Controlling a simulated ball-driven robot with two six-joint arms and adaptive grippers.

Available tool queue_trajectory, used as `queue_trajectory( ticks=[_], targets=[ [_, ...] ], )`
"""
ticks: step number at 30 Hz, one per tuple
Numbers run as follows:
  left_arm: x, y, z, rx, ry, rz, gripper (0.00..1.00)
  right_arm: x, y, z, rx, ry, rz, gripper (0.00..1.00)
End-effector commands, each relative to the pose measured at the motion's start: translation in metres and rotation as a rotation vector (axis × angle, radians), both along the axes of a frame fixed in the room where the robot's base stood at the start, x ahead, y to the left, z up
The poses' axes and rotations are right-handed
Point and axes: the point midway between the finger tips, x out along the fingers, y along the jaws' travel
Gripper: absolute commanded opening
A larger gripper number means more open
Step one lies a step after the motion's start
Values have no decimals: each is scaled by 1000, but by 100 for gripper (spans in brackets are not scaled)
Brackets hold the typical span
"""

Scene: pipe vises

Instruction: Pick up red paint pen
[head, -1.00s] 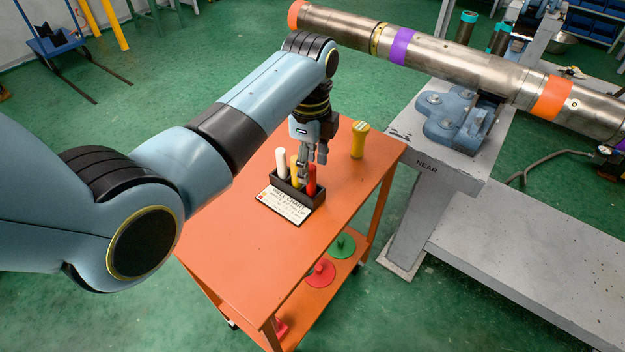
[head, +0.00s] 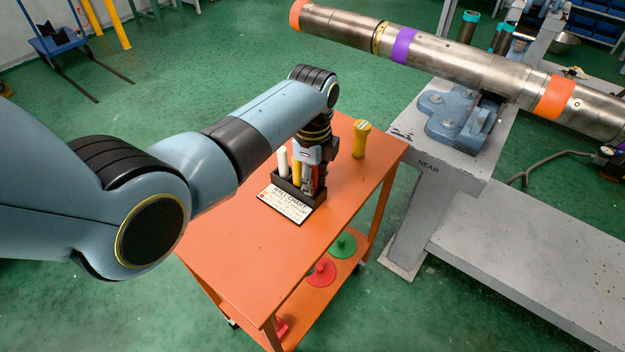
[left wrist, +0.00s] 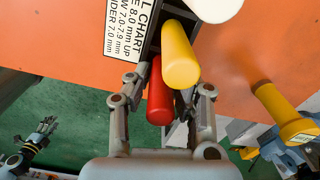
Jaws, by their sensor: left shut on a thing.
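The red paint pen (head: 320,181) stands in the right slot of a black holder (head: 299,196) on the orange cart (head: 250,262). It shows end-on in the left wrist view (left wrist: 158,97). My left gripper (head: 313,184) is lowered over the holder and is shut on the red pen, with one finger on each side of it. The gripper hides much of the pen in the head view. A yellow pen (head: 296,170) and a white pen (head: 283,162) stand beside it. A dark gripper, apparently my right one (left wrist: 42,135), is small at the left wrist view's lower left.
A wall chart card (head: 286,205) leans in front of the holder. A yellow tool (head: 361,140) stands at the cart's back right. The large pipe (head: 460,62) lies on a grey stand behind. Red and green discs (head: 321,273) lie on the lower shelf.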

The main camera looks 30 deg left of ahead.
Motion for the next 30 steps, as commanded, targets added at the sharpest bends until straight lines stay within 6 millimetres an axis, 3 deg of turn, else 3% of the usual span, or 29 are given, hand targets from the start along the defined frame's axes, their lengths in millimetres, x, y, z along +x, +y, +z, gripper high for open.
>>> queue_trajectory(
  ticks=[14, 26, 30],
  targets=[
    [0, 0, 4, 0, 0, 0, 0, 8, 0, 5, -1, -12, 1, 40],
    [1, 0, 49, 0, -1, 0, 0, 9, -1, 56, -1, -14, 1, 40],
    [13, -32, 65, -4, -1, -3, 0, 9, -2, 64, -3, -13, 1, 40]
  ],
)
